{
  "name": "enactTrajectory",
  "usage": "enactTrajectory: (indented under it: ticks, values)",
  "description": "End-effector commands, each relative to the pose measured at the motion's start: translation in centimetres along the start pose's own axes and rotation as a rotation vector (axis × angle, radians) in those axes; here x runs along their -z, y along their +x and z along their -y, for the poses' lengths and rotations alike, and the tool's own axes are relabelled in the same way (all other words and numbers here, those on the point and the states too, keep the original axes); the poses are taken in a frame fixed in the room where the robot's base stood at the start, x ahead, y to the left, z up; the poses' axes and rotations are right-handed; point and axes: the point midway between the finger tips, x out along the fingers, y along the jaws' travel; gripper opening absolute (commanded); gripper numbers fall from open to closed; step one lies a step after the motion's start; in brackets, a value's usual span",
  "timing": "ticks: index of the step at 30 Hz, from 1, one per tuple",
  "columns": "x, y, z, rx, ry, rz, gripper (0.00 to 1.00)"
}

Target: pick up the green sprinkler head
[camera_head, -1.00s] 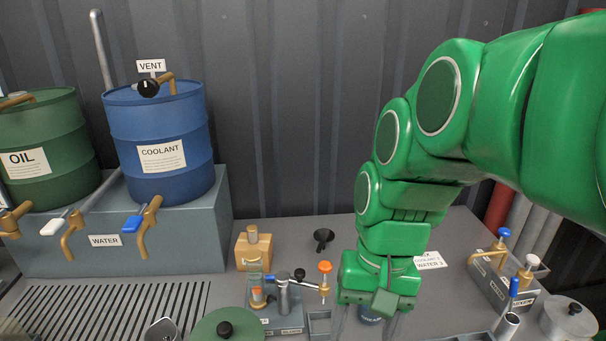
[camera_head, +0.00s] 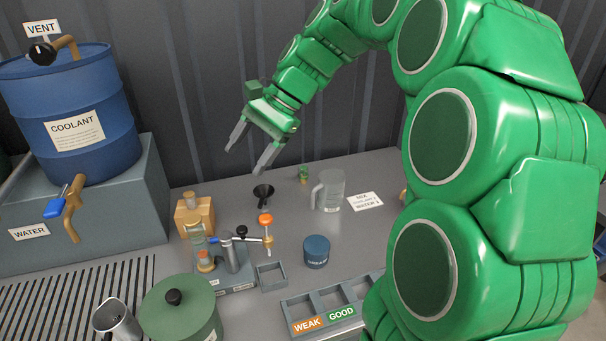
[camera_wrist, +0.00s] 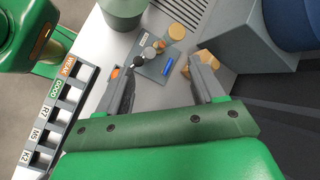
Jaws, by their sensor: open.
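A small green object (camera_head: 304,173), which looks like the green sprinkler head, stands on the bench near the back wall in the head view, just left of a clear mug. It is too small to make out in detail. I do not see it in the wrist view. My gripper (camera_head: 246,160) is open and empty, raised above the bench to the left of the green object and apart from it. In the wrist view my gripper (camera_wrist: 160,66) shows both fingers spread, with nothing between them.
A clear mug (camera_head: 329,191), a black funnel (camera_head: 263,192) and a dark blue jar (camera_head: 316,252) stand on the bench. A test stand with an orange knob (camera_head: 265,219) is below my gripper. A tray marked WEAK and GOOD (camera_head: 322,318) lies in front. The coolant drum (camera_head: 75,120) is left.

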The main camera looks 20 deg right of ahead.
Motion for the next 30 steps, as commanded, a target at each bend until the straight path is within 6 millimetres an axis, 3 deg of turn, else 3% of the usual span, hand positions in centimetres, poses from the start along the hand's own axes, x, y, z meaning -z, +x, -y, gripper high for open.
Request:
enactTrajectory:
  ticks: [6, 15, 22, 30]
  values:
    - [4.7, -1.5, 3.3, 0.100, 0.146, 0.052, 0.67]
    - [11.7, -3.9, 6.6, 0.234, 0.345, 0.122, 0.67]
    - [17.5, -5.9, 8.0, 0.332, 0.497, 0.175, 0.67]
    - [24.8, -8.0, 8.0, 0.434, 0.673, 0.239, 0.67]
